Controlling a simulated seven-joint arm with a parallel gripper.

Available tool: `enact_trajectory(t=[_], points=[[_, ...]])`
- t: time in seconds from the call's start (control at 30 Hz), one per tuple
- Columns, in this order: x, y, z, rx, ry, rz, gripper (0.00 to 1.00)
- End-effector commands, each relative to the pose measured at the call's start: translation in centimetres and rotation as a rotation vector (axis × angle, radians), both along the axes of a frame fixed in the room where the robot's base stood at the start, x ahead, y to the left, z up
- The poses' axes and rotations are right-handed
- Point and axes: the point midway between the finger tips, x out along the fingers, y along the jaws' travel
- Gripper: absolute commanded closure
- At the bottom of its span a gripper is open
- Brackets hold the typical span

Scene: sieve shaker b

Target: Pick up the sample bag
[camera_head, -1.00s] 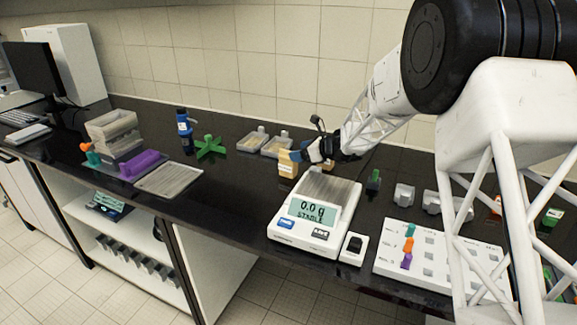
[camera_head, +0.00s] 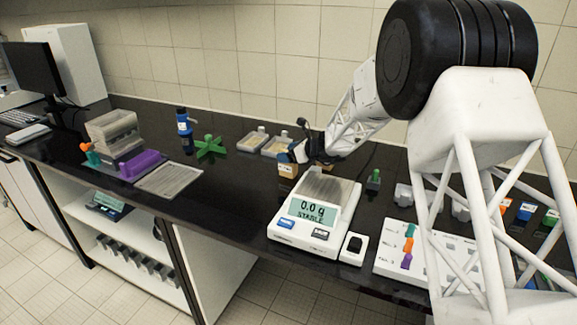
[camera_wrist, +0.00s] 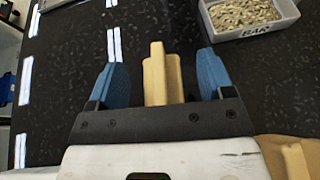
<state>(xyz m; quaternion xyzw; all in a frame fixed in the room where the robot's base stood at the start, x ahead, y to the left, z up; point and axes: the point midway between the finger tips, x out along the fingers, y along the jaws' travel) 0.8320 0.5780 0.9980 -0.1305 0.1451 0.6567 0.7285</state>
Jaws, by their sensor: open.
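A tan sample bag (camera_head: 287,171) stands on the black bench behind the scale. In the wrist view the bag (camera_wrist: 160,78) lies between the two blue fingers of my gripper (camera_wrist: 162,60). The fingers are open, with a visible gap on each side of the bag. In the head view my gripper (camera_head: 292,153) is right at the bag and covers its upper part. A second tan bag-like thing (camera_wrist: 292,158) shows at the lower right of the wrist view, partly cut off.
A scale (camera_head: 310,215) reading 0.0 g stands in front of the bag. Two shallow trays (camera_head: 252,140) lie behind it; one grain-filled tray (camera_wrist: 248,28) shows in the wrist view. A green cross-shaped piece (camera_head: 209,146) and blue bottle (camera_head: 184,130) stand left.

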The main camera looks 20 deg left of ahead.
Motion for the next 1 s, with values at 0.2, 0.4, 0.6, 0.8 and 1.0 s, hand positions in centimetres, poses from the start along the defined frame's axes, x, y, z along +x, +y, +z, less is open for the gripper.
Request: enact_trajectory(t=[0.2, 0.4, 0.6, 0.8, 1.0], points=[[0.02, 0.01, 0.02, 0.0, 0.0, 0.0, 0.26], [0.02, -0.01, 0.01, 0.0, 0.0, 0.0, 0.26], [0.03, -0.01, 0.03, 0.0, 0.0, 0.0, 0.39], [0.02, -0.01, 0.03, 0.0, 0.0, 0.0, 0.7], [0.03, -0.02, 0.07, 0.0, -0.001, 0.0, 1.0]])
